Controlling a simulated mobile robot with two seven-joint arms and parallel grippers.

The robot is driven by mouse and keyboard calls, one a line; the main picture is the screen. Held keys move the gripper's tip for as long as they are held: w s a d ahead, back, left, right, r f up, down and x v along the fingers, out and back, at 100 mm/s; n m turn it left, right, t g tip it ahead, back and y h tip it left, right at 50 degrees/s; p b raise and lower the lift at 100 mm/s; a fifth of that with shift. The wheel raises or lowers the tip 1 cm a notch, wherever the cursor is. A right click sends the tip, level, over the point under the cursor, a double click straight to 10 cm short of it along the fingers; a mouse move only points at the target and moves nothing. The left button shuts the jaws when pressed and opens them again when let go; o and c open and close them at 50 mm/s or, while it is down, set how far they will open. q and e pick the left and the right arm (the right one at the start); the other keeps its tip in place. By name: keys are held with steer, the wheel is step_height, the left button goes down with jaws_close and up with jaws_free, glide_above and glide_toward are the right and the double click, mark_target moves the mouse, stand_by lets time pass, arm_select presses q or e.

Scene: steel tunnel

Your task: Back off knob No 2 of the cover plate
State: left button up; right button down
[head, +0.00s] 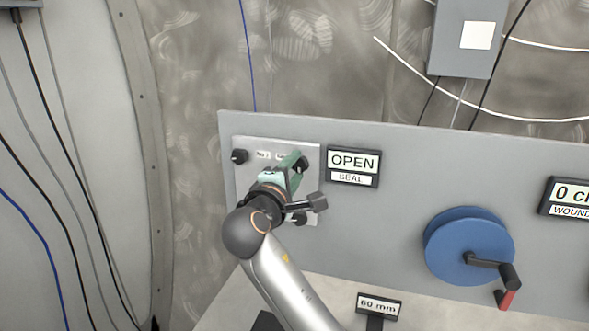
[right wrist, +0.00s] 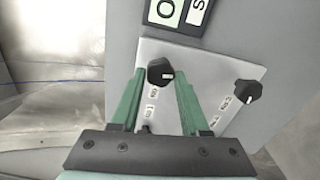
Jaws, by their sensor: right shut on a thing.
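The light grey cover plate (head: 246,181) is on the left part of a grey panel, with black knobs at its corners. My right gripper (head: 296,163) reaches knob No 2 (head: 303,164) at the plate's upper right. In the right wrist view the green fingers of this gripper (right wrist: 160,80) are shut on that knob (right wrist: 160,70), one on each side. Another knob (head: 239,157) is at the upper left, and one (head: 298,218) at the lower right also shows in the wrist view (right wrist: 247,91). My gripper hides the plate's lower left. My left gripper is out of view.
A sign reading OPEN SEAL (head: 353,166) is just right of the plate. A blue drum with a crank (head: 460,245) is on the panel farther right. A 60 mm sign (head: 379,306) stands below. A grey box (head: 462,38) and cables hang on the wall.

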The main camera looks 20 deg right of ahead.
stand_by(0.5)
steer(key=shift+c, duration=2)
jaws_free()
